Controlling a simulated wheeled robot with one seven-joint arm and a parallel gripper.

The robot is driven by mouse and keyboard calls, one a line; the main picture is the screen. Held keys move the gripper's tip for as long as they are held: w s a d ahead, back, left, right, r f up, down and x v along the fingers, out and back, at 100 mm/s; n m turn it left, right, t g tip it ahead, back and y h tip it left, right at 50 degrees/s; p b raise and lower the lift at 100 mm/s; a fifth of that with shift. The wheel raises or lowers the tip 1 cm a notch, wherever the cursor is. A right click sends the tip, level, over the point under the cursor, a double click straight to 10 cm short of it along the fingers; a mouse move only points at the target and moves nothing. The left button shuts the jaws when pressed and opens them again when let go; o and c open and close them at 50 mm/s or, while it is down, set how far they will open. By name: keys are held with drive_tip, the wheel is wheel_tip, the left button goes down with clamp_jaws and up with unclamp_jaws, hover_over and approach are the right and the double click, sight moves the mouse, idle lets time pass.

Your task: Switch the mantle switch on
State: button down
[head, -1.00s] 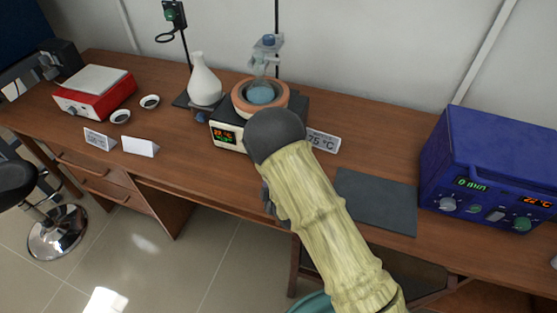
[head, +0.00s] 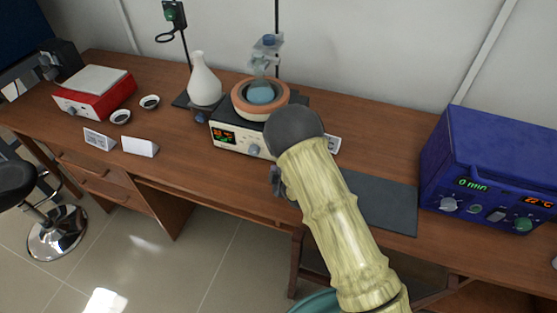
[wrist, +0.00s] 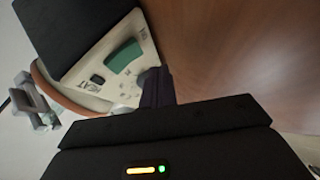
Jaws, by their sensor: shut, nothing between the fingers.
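The heating mantle (head: 235,138) stands on the bench with a cream front panel, a lit display and a knob (head: 254,150). An orange ring (head: 240,108) on top holds a round flask of blue liquid (head: 261,93). In the wrist view the cream panel (wrist: 118,85) shows a green part (wrist: 123,56) and a small dark switch-like piece (wrist: 97,79). My gripper (wrist: 158,86) is shut and empty, its dark fingers beside the panel's edge; I cannot tell whether they touch it. In the head view my arm hides the panel's right end and most of the gripper.
A blue furnace (head: 490,165) stands at the right, with a dark mat (head: 385,200) beside it. A white flask (head: 204,82) and a red balance (head: 95,92) stand to the left.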

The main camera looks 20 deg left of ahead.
drive_tip(key=shift+w+f, duration=0.1)
drive_tip(key=shift+w, duration=0.8)
idle(1.4)
drive_tip(key=shift+w+d+b, duration=0.1)
drive_tip(key=shift+w+b, duration=0.3)
drive_tip(key=shift+w, duration=0.3)
idle(0.5)
idle(0.3)
drive_tip(key=shift+s, duration=0.75)
drive_tip(key=shift+s+a+r, duration=0.15)
drive_tip(key=shift+s+r, duration=0.05)
drive_tip(key=shift+s, duration=1.05)
drive_tip(key=shift+s+a+r, duration=0.1)
drive_tip(key=shift+s+r, duration=0.05)
drive_tip(key=shift+s, duration=1.1)
